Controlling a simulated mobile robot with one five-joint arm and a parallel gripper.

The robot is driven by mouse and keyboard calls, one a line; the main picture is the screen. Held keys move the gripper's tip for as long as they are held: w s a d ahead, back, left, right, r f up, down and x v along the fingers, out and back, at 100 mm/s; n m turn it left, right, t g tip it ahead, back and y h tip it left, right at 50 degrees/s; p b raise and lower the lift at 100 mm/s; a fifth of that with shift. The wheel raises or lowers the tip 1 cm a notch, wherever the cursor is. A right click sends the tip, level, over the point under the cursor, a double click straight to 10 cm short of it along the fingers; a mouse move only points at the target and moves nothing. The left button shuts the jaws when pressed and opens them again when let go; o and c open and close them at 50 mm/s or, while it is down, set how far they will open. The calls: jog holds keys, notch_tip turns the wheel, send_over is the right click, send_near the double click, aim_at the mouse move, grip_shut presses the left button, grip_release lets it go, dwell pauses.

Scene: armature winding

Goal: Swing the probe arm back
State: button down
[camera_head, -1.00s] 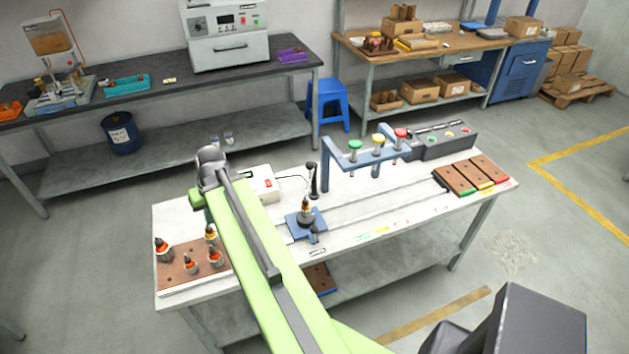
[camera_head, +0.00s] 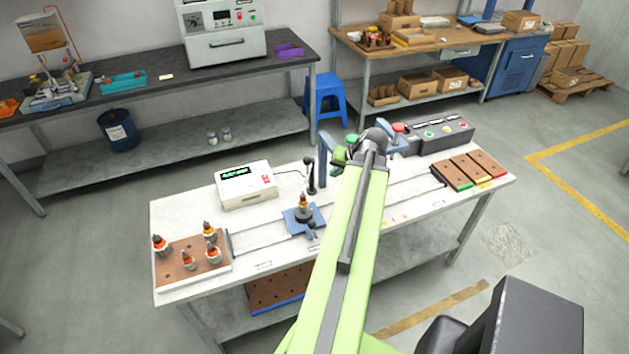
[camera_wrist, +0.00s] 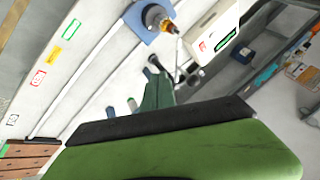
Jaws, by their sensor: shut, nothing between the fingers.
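The probe arm (camera_head: 310,176) is a slim dark upright piece behind the blue nest (camera_head: 290,222), with a cable to the white meter (camera_head: 246,184). A copper-and-orange armature (camera_head: 303,206) stands upright in the nest. In the wrist view the armature (camera_wrist: 160,18) and the meter (camera_wrist: 212,32) are at the top, with the dark probe arm (camera_wrist: 189,73) below them. My gripper (camera_head: 341,157) is right of the probe arm, in front of the blue gantry, apart from the probe and partly hidden by my wrist. Its narrow green jaws (camera_wrist: 156,82) look shut and empty.
The blue gantry (camera_head: 323,166) with coloured knobs is partly covered by my arm. A brown board (camera_head: 175,270) with several armatures is at bench left. A grey control box (camera_head: 440,137) and brown plates (camera_head: 470,168) are at the right. The bench front centre-left is clear.

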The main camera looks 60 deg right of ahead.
aim_at(308, 166)
jog(key=w+f+b, duration=0.9)
jog(key=shift+d, duration=0.15)
jog(key=shift+s, duration=0.15)
